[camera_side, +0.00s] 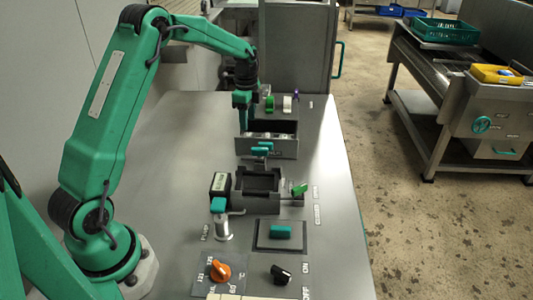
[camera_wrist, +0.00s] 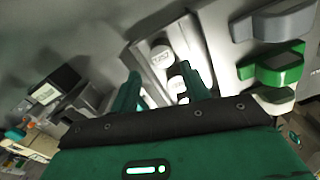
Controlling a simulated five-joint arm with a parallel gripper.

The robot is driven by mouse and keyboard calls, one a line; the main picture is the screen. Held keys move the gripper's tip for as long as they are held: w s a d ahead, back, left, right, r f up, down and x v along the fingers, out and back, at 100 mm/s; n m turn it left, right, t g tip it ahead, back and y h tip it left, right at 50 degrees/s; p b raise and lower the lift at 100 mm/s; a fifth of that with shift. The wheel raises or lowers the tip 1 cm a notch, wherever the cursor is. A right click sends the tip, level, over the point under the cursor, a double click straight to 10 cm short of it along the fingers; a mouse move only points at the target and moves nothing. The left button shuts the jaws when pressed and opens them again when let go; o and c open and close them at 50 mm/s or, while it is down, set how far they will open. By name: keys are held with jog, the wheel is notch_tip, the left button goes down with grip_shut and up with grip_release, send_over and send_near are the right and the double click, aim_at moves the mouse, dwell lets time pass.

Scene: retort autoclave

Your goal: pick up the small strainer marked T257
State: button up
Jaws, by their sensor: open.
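Small pale cylinders with printed tops stand in a grey open box (camera_side: 284,148). In the wrist view two show clearly, one farther off (camera_wrist: 160,57) and one nearer (camera_wrist: 178,86). Their markings are too small and blurred for me to tell which is T257. My gripper (camera_side: 243,124) points down at the left end of this box in the side view. In the wrist view its two green fingers (camera_wrist: 162,74) are apart, with the cylinders between or just beyond them. I see nothing held; the fingers partly hide the box.
Green (camera_side: 270,103) and white (camera_side: 287,103) handles stand behind the box. A teal handle (camera_side: 262,148) is at its front. The bench's right side is mostly clear.

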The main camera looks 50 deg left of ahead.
aim_at(249, 135)
jog(key=shift+f, duration=1.3)
jog(key=shift+f, duration=0.1)
jog(key=shift+w+f, duration=0.1)
jog(key=shift+f, duration=2.4)
jog(key=shift+c, duration=0.3)
jog(key=c, duration=0.7)
